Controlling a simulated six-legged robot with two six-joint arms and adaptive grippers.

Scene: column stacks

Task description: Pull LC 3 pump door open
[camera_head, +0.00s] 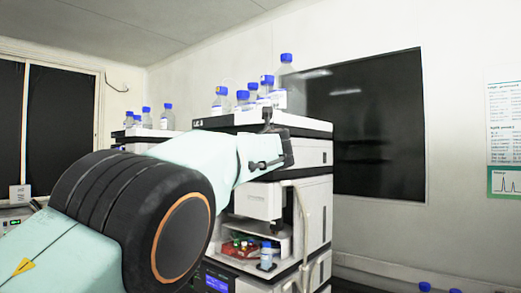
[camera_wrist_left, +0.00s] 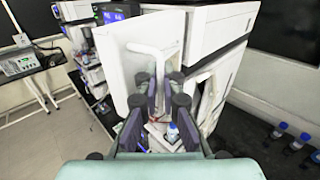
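My left gripper (camera_head: 267,143) is in front of the upper part of an instrument stack (camera_head: 317,206) in the head view. A small label sits on the stack's top edge, but I cannot read it surely. In the left wrist view, a white panel (camera_wrist_left: 115,62) with a curved white handle (camera_wrist_left: 146,48) fills the upper middle. My left gripper (camera_wrist_left: 164,88) has its two dark fingers on either side of the handle's lower part, with a narrow gap. I cannot tell whether they press on it. In the head view, my arm hides much of the stack front. My right gripper is not in view.
Bottles with blue caps (camera_head: 286,76) stand on top of the stack. A blue-capped bottle (camera_head: 266,256) stands in its lower opening, near a white hose (camera_head: 303,220). Another stack (camera_head: 140,134) is behind at left. More bottles (camera_wrist_left: 281,130) are at right in the wrist view.

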